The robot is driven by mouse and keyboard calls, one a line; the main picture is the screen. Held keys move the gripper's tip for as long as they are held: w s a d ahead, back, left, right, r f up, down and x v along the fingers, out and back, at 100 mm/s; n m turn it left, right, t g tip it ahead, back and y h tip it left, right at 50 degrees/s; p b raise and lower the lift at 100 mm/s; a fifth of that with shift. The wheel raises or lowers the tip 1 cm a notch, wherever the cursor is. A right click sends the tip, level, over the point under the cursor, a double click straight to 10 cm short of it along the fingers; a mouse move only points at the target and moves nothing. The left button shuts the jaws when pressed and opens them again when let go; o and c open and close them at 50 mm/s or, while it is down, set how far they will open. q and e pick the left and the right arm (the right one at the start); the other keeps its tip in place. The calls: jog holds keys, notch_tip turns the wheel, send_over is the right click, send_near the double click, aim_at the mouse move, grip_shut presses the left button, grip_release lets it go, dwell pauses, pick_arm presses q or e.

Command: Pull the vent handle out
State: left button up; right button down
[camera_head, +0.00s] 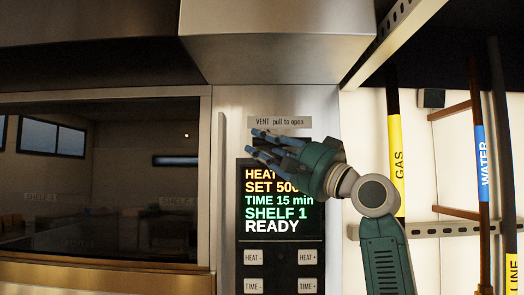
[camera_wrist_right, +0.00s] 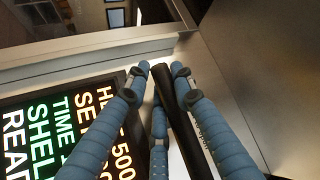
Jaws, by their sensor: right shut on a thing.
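The vent handle (camera_wrist_right: 180,118) is a dark bar that shows in the right wrist view, running between the blue fingers of my right gripper (camera_wrist_right: 161,70). My right gripper is shut on it. In the head view, my right gripper (camera_head: 260,143) is at the oven's control panel, just below the label "VENT pull to open" (camera_head: 279,122). There the fingers and green palm hide most of the handle. I cannot tell how far out the handle is. My left gripper is not in view.
The display (camera_head: 279,205) reads READY, with HEAT and TIME buttons below it. The oven's dark glass (camera_head: 100,180) is at left. A yellow GAS pipe (camera_head: 396,165) and a blue WATER pipe (camera_head: 483,160) stand at right. A metal hood (camera_head: 265,55) overhangs the panel.

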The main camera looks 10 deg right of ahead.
jog(key=s, duration=0.2)
jog(key=s+a+b, duration=0.1)
jog(key=s+b, duration=0.1)
jog(key=s, duration=0.1)
jog(key=shift+s+a+f, duration=0.15)
jog(key=shift+s+f, duration=0.15)
jog(key=shift+s+a+b, duration=0.15)
jog(key=shift+b, duration=0.15)
jog(key=shift+w, duration=0.2)
jog(key=c, duration=1.7)
grip_release()
jog(key=shift+s, duration=0.1)
jog(key=o, duration=0.3)
jog(key=shift+s+r, duration=0.1)
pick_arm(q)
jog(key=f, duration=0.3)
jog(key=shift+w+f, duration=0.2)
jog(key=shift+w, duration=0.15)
pick_arm(e)
jog(key=shift+s+r, duration=0.1)
jog(key=shift+d, duration=0.25)
jog(key=v, duration=1.2)
jog(key=shift+a, duration=0.15)
